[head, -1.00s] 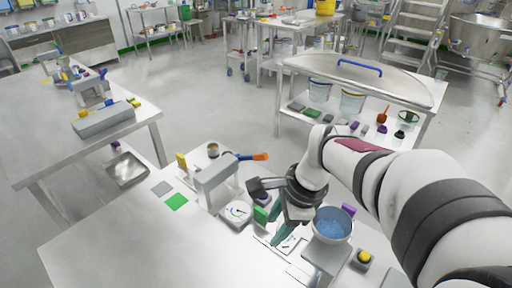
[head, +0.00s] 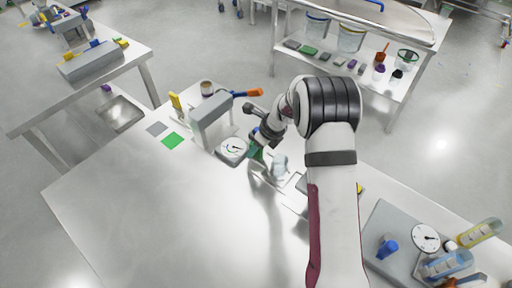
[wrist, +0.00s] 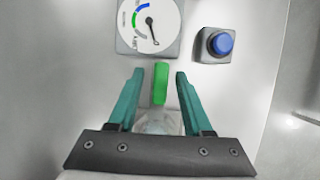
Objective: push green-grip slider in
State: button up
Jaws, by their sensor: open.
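The green grip (wrist: 160,84) of the slider stands upright below the dial in the wrist view. My gripper (wrist: 160,73) is open, with one teal finger on each side of the green grip and a gap visible on both sides. A clear, pale piece (wrist: 158,123) shows between the finger bases, and I cannot tell what it is. In the head view, my gripper (head: 257,152) is low at the table beside the dial, and my arm hides much of the slider area.
A white dial gauge (wrist: 150,22) lies just beyond the green grip, with a blue button (wrist: 220,43) to its right. A grey block with an orange-ended lever (head: 211,120) stands at the back. The table's left part (head: 130,210) is mostly clear.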

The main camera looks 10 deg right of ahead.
jog(key=shift+w+a+f, duration=0.1)
jog(key=shift+f, duration=0.2)
grip_shut()
dwell(1.2)
